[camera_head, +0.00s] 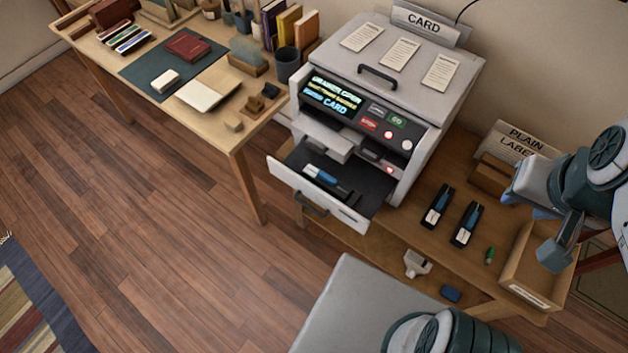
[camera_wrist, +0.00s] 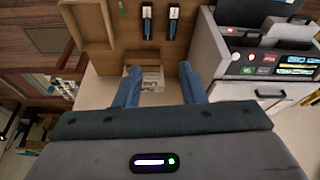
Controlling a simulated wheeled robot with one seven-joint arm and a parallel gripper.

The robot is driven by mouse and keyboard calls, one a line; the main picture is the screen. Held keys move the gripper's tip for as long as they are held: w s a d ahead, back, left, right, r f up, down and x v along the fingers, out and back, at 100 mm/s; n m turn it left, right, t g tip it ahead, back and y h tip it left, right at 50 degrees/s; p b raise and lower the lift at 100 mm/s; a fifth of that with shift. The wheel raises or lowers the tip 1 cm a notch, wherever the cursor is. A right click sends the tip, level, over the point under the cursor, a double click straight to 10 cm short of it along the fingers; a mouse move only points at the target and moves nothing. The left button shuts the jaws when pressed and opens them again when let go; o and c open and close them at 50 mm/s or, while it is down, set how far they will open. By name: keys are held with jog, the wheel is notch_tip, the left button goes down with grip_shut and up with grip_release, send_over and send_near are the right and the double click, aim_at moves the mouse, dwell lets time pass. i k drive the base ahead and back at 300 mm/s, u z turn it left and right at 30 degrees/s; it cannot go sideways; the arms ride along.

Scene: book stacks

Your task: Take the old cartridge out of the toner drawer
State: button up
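The toner drawer (camera_head: 347,213) is pulled out of the front of the grey card machine (camera_head: 460,75) in the head view. A dark cartridge (camera_head: 325,181) with a blue and white label lies inside it, on the drawer's dark floor. My gripper (camera_wrist: 160,69) is open and empty in the wrist view, its two blue fingers apart. It is to the right of the machine, well away from the drawer. Two similar black cartridges with blue and white labels, one left (camera_head: 438,206) and one right (camera_head: 467,223), lie on the wooden table right of the drawer.
An open wooden box (camera_head: 527,283) stands at the table's right end. A green marker (camera_head: 490,255), a white object (camera_head: 417,264) and a blue block (camera_head: 451,293) lie nearby. A "PLAIN LABEL" sign (camera_head: 525,142) stands at the back. A desk (camera_head: 237,142) with books is left of the machine.

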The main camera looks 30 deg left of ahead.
aim_at(336, 188)
jog(key=u, duration=1.5)
jog(key=k, duration=0.5)
jog(key=u, duration=0.8)
jog(key=i, duration=0.9)
jog(key=z, duration=1.85)
